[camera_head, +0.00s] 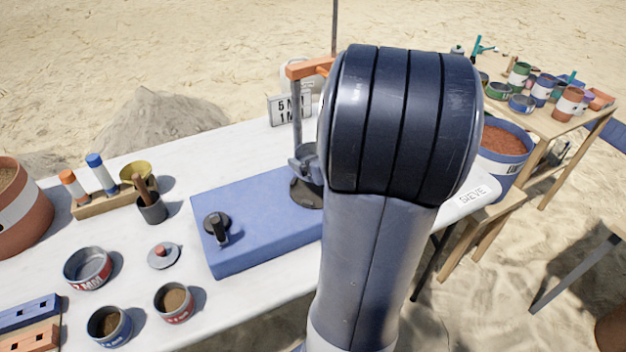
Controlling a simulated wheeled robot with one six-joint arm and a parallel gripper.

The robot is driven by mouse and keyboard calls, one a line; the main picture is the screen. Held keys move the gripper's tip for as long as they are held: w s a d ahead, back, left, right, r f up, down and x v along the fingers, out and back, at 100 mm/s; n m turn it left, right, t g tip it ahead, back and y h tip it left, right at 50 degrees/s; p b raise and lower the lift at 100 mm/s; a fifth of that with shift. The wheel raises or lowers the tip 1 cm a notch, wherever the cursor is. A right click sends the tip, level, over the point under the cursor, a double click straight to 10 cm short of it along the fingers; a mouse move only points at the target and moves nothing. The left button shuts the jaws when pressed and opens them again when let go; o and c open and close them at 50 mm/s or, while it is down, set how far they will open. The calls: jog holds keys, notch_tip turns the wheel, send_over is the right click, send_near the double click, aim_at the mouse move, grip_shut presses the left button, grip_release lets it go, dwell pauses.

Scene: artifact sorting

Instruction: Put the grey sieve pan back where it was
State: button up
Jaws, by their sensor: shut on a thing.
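My gripper is hidden behind my own arm, which fills the middle of the view, so its jaws and what they hold do not show. A grey piece (304,163) shows at the arm's left edge, above a dark round plate (304,194) on a blue machine base (262,215). I cannot tell whether this piece is the grey sieve pan, part of the machine or part of my gripper. A grey post (297,105) with an orange top arm (308,68) rises behind it. A round grey pan with a red label (87,268) stands on the white table.
The white table (240,312) also holds a red-knobbed lid (163,255), two small filled pans (174,303) (108,326), a tool cup (151,208), a bottle rack (100,203) and a sign (288,109). A blue bucket (503,156) stands right of my arm.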

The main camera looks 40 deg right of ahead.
jog(key=shift+f+b, duration=1.1)
jog(key=shift+f, duration=1.75)
jog(key=shift+f, duration=0.15)
jog(key=o, duration=0.9)
jog(key=shift+c, duration=0.2)
jog(key=shift+r, duration=0.25)
jog(key=p+v, duration=0.3)
jog(key=v, duration=0.9)
jog(key=shift+p, duration=0.4)
